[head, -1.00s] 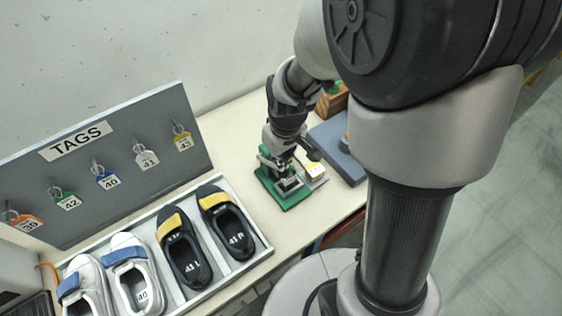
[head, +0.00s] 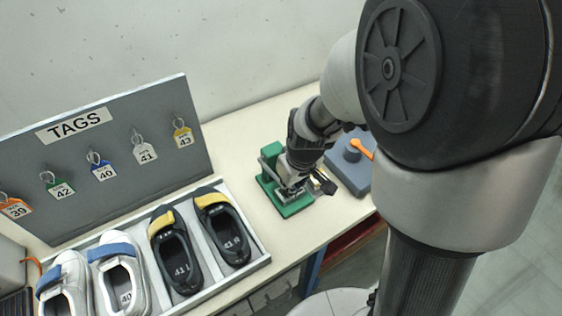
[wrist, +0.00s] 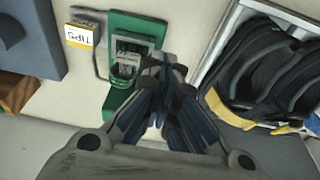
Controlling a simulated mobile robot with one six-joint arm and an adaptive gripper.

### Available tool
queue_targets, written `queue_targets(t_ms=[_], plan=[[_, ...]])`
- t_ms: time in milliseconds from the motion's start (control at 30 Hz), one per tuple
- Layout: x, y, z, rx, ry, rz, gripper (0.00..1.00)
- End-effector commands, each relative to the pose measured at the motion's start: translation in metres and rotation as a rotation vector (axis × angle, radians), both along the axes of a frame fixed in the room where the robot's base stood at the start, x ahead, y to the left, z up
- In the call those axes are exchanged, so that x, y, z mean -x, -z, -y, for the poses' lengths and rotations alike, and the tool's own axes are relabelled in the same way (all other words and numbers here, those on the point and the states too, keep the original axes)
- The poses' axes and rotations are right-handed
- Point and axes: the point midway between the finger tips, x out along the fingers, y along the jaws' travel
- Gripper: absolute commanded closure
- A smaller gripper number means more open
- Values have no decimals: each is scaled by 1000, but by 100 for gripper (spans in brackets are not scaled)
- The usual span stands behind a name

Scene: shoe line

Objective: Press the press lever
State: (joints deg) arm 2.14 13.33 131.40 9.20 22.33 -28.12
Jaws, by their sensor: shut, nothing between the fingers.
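The green press (head: 270,160) stands on the bench, a green base with a grey metal frame. It also shows in the wrist view (wrist: 137,24), with pale metal parts inside the frame. My gripper (head: 293,188) points down over the press in the head view and covers much of it. In the wrist view my gripper (wrist: 165,68) is shut and empty, with its fingertips at the right edge of the press. I cannot tell whether they touch it. I cannot make out the press lever clearly; the fingers and arm may hide it.
A shoe tray (head: 262,259) with white and black shoes lies left of the press. The tag board (head: 120,160) stands behind it. A blue-grey block (head: 345,176) with an orange handle (head: 361,147) is to the right.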

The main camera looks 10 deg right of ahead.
Motion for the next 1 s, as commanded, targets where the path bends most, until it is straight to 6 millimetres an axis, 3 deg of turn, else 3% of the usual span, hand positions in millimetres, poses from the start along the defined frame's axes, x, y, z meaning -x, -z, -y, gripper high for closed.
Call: queue_targets(t_ms=[100,333,833,1000], plan=[[2,13,1,0,1,-1,100],[4,21,1,-1,1,-1,100],[4,22,1,0,0,-2,100],[1,11,0,-1,0,-1,100]])
